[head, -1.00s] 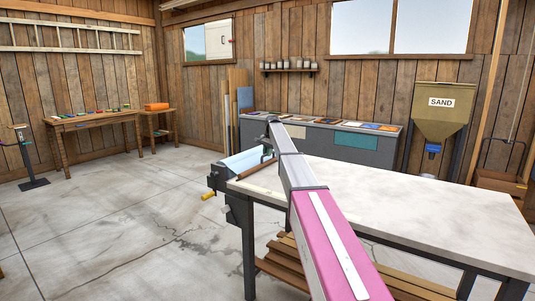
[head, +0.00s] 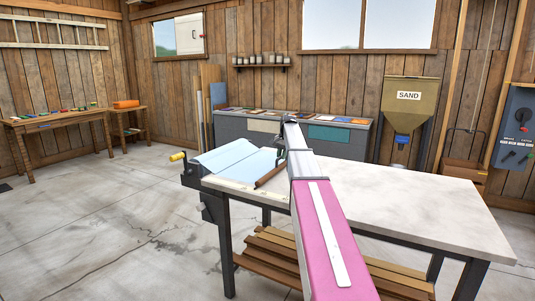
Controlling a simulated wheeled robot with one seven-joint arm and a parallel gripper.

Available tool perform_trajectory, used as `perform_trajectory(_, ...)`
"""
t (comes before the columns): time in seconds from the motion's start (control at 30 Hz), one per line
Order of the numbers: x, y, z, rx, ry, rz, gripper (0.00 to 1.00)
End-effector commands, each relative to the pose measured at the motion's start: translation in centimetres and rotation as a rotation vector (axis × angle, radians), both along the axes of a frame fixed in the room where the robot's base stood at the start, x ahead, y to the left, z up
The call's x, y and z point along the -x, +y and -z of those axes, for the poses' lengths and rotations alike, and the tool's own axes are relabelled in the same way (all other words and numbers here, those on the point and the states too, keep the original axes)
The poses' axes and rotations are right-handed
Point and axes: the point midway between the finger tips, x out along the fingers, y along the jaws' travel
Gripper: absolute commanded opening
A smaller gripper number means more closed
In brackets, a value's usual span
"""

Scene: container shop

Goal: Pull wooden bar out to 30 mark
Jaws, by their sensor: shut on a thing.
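The brown wooden bar (head: 270,175) lies across the left part of the table, at the right edge of a pale blue sheet (head: 238,157). The sheet stretches flat from the roller unit (head: 197,178) at the table's left end to the bar. My gripper (head: 281,157) is at the far end of the bar, shut on it; my arm hides part of the grip. A pale strip (head: 236,188) runs along the table's near edge beside the bar's near end. Its marks are too small to read, so I cannot tell where 30 lies.
The white tabletop (head: 420,190) right of my arm is clear. A yellow-handled crank (head: 178,157) sticks out at the roller unit. Wooden slats (head: 270,250) lie on the shelf below. A grey cabinet (head: 345,135) and a sand hopper (head: 408,105) stand behind.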

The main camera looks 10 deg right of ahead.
Motion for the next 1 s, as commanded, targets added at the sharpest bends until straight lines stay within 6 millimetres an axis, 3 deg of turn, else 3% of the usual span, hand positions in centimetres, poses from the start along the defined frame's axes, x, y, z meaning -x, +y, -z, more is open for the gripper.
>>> perform_trajectory(0.1, 1.9, -1.8, 0.0, 0.000, 0.002, 0.002, 0.00)
perform_trajectory(0.3, 3.2, -3.4, 0.0, 0.000, 0.001, 0.000, 0.00)
perform_trajectory(0.77, 3.4, -3.8, 0.0, -0.001, 0.001, -0.001, 0.00)
perform_trajectory(0.8, 3.4, -3.8, 0.0, -0.001, 0.001, -0.001, 0.23)
perform_trajectory(0.87, 3.4, -3.8, 0.0, -0.001, 0.001, -0.001, 0.42)
perform_trajectory(1.0, 3.4, -3.8, 0.0, 0.000, 0.000, 0.000, 0.42)
